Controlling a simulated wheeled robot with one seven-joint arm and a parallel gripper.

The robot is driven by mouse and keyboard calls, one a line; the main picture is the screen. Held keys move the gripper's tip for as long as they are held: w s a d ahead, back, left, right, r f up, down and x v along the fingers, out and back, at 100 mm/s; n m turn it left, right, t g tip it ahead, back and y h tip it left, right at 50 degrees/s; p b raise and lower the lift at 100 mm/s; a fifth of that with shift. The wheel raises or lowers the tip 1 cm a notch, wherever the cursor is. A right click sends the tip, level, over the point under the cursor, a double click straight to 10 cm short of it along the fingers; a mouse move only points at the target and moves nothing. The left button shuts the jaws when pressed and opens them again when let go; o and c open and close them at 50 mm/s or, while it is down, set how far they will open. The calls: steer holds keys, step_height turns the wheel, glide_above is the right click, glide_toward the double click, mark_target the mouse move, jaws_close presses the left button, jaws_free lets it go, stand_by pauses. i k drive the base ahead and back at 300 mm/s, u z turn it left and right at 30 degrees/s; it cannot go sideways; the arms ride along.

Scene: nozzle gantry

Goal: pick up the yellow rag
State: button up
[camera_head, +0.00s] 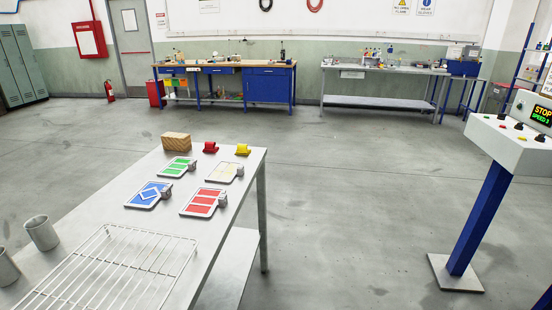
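A small yellow folded piece, which looks like the yellow rag (242,150), sits on the grey metal table (140,232) near its far right corner. A similar red piece (210,148) sits to its left, apart from it. In front of the yellow rag lies a pale cream-marked plate (222,172) with a small grey block at its edge. My gripper is not in view.
A wooden block (176,142) and green (174,167), blue (147,196) and red (201,203) marked plates share the table. A wire rack (110,270) and metal cups (42,233) are nearer. A control pedestal (480,215) stands right; open floor lies between.

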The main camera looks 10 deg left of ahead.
mark_target(243, 150)
steer(key=z, duration=0.4)
steer(key=i, duration=1.55)
steer(key=u, duration=0.9)
steer(key=i, duration=1.1)
steer(key=u, duration=0.75)
